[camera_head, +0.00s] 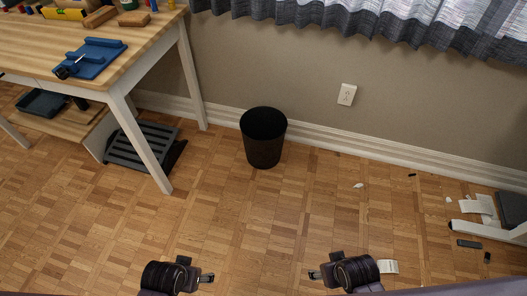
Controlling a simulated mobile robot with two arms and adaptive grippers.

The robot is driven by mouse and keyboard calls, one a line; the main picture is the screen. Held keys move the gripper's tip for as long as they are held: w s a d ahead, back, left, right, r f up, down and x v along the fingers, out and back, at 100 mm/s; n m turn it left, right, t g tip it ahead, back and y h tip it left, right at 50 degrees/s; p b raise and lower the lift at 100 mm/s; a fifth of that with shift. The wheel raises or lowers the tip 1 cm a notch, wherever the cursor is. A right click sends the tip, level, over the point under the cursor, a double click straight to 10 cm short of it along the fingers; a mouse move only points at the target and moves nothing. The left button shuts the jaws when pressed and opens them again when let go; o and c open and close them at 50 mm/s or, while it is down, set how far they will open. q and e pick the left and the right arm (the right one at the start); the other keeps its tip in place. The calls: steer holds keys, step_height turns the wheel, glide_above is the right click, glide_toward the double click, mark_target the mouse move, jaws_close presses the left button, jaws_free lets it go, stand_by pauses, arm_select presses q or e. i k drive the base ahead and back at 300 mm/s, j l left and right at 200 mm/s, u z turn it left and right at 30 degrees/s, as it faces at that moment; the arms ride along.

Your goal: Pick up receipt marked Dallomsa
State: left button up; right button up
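A small white paper slip (389,266) shows at the bottom, just right of my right gripper's wrist and partly hidden by it. More white papers (477,206) lie on the floor at the far right. Any print on them is too small to read, so I cannot tell which one is marked Dallomsa. My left gripper (210,277) is at the bottom, left of centre, pointing right. My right gripper (313,274) is at the bottom, right of centre, pointing left. I see nothing held in either, and their fingers are too small to judge.
A black waste bin (264,140) stands by the wall. A wooden desk (140,45) with white legs is at the upper left, with a dark slatted footrest (145,146) below. Small dark items (469,244) and white scraps (358,185) lie at right. The middle floor is clear.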

mark_target(388, 266)
steer(key=z, duration=1.95)
